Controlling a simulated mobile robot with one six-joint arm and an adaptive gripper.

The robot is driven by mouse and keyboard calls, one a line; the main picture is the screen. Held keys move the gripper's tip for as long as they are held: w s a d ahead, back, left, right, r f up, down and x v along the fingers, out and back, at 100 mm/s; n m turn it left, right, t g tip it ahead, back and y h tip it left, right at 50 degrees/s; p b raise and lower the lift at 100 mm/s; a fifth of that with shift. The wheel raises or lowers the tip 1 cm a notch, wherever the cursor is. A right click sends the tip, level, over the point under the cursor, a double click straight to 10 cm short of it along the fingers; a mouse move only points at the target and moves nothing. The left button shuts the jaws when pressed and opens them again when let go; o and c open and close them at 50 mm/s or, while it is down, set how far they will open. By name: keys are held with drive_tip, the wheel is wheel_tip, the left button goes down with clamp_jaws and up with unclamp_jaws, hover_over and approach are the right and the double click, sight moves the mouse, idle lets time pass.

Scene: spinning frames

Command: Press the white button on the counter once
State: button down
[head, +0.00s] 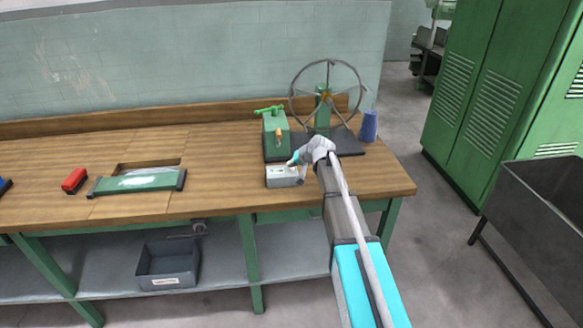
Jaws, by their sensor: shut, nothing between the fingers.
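A small pale grey box (285,180) sits near the front edge of the wooden counter (220,202), right of its middle. Its top face shows small light and greenish details, too small to make out a white button with certainty. My gripper (291,161) is shut and empty. Its tip is over the back part of the box. I cannot tell whether the tip touches it. My arm reaches in from the lower right and its end hides part of the box's back right side.
Behind the box stand a green device (276,133) and a spoked wheel (327,95) on a dark base, with a blue spool (369,126) at right. A green-framed panel (138,182) and red block (74,180) lie left. A dark bin (535,205) stands right.

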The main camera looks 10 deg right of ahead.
sight(292, 169)
drive_tip(key=shift+r+p, duration=0.55)
drive_tip(key=shift+r, duration=0.15)
drive_tip(key=shift+r+p, duration=2.5)
drive_tip(key=shift+s, duration=0.1)
drive_tip(key=s+d+f+n+g+h, duration=0.1)
drive_tip(key=s+f+g+h, duration=0.1)
drive_tip(key=s, duration=1.5)
drive_tip(key=s+d+f+g+h, duration=0.2)
drive_tip(key=s+g, duration=0.3)
drive_tip(key=s, duration=1.3)
drive_tip(key=shift+s+d+f+n+h, duration=0.15)
drive_tip(key=shift+s+f+n+h, duration=0.2)
drive_tip(key=shift+f+h, duration=0.45)
